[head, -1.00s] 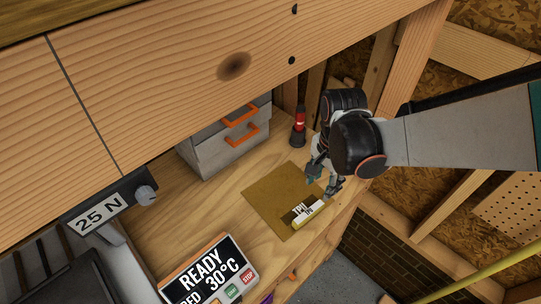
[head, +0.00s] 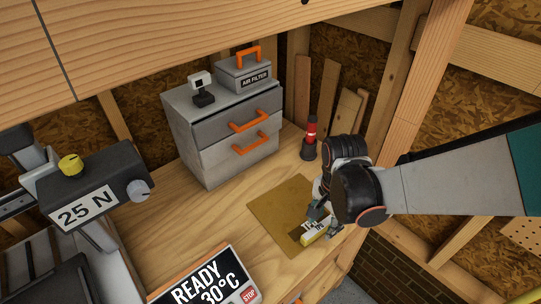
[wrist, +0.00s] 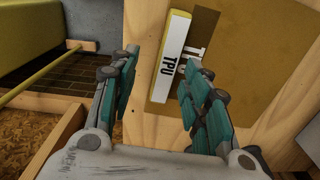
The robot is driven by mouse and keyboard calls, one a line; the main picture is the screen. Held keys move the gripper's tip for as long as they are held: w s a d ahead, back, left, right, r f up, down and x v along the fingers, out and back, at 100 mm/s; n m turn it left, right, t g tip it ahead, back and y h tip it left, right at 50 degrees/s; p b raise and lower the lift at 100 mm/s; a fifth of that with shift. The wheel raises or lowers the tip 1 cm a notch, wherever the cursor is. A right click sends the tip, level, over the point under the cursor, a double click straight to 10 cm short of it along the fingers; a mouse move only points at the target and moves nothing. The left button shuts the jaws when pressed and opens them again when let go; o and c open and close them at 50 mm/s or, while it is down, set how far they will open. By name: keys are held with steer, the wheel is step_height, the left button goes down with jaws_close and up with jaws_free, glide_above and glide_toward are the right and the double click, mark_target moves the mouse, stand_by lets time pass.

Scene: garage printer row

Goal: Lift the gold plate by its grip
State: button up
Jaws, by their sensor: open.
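The gold plate (head: 273,212) lies flat on the wooden bench. Its grip (head: 316,238), a white and yellow bar marked TPU, runs along the plate's near right edge beside a dark patch. My gripper (head: 322,216) hangs just above the grip with its fingers apart, partly covering that edge in the head view. The plate (wrist: 272,55) spreads to the right. Nothing is held; I cannot tell whether a finger touches the grip.
A grey drawer unit (head: 215,140) with orange handles is at the back. The READY display (head: 205,280) is at the front, and a 25 N device (head: 90,200) is at the left. Bare bench lies left of the plate.

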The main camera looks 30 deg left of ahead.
mark_target(317, 231)
steer(key=shift+s+a+f+b, duration=0.2)
steer(key=shift+f+b, duration=0.1)
steer(key=shift+f, duration=0.35)
steer(key=shift+s+a+f+b, duration=0.15)
steer(key=shift+f+b, duration=0.15)
steer(key=shift+f, duration=0.3)
steer(key=shift+s+a, duration=0.25)
steer(key=shift+s, duration=0.1)
steer(key=shift+w+d+r, duration=0.1)
steer(key=shift+w, duration=0.05)
jaws_close()
steer(key=shift+d, duration=0.1)
steer(key=shift+w+r, duration=0.1)
steer(key=shift+r, duration=0.05)
